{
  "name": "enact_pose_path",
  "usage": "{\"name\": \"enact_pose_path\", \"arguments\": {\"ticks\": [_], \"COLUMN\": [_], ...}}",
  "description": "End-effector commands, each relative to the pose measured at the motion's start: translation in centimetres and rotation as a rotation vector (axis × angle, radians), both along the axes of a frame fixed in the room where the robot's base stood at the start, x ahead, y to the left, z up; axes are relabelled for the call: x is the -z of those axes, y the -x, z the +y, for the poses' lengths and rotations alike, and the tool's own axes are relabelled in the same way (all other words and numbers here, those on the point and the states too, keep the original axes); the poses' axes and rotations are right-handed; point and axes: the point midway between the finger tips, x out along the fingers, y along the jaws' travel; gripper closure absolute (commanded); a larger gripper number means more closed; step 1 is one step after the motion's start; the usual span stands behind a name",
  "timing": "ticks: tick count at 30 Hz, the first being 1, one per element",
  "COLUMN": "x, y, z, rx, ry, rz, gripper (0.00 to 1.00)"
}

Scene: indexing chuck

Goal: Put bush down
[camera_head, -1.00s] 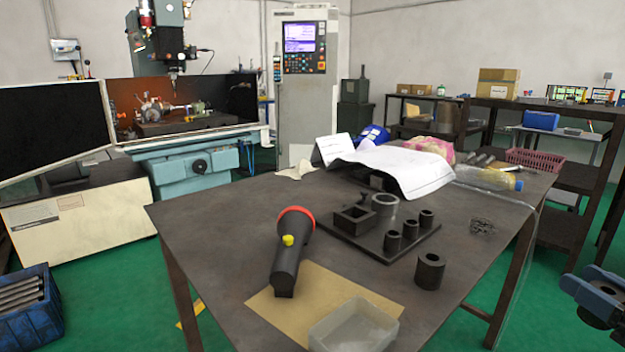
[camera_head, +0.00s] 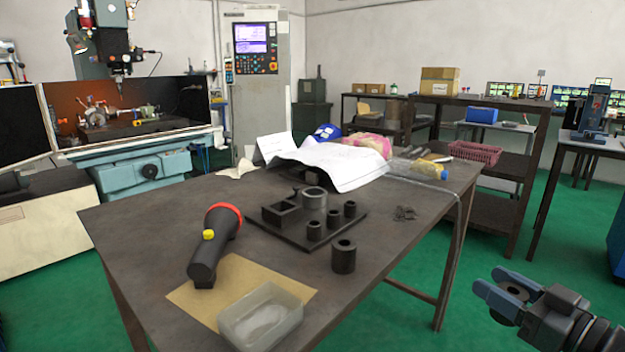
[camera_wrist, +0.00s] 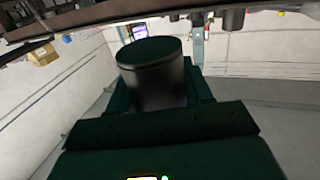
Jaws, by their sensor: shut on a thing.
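My gripper (camera_head: 505,289) is at the lower right in the head view, off the table's right side and over the green floor. It is shut on a dark bush (camera_head: 513,289), whose round end shows between the fingers. In the wrist view, the held bush (camera_wrist: 152,75) is a dark, smooth cylinder in the middle. Another dark bush (camera_head: 343,260) stands upright on the table, in front of a dark plate (camera_head: 290,236).
The table (camera_head: 400,240) also holds a flashlight (camera_head: 214,245), a clear plastic tray (camera_head: 260,316) on brown paper (camera_head: 193,297), white sheets (camera_head: 338,165) and a small dark pile (camera_head: 404,213). Bare tabletop lies right of the standing bush. Shelves (camera_head: 500,180) stand behind.

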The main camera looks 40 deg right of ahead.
Motion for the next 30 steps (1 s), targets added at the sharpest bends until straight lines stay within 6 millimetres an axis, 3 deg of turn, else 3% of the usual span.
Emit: {"name": "enact_pose_path", "arguments": {"ticks": [8, 24, 30], "x": [4.4, 19.0, 22.4], "y": [-4.8, -20.8, -24.5], "z": [5.3, 22.5, 26.5], "rx": [-0.132, -0.56, -0.66], "ry": [-0.007, -0.001, 0.0], "rz": [0.001, 0.0, 0.0], "gripper": [0.98, 0.98, 0.98]}}
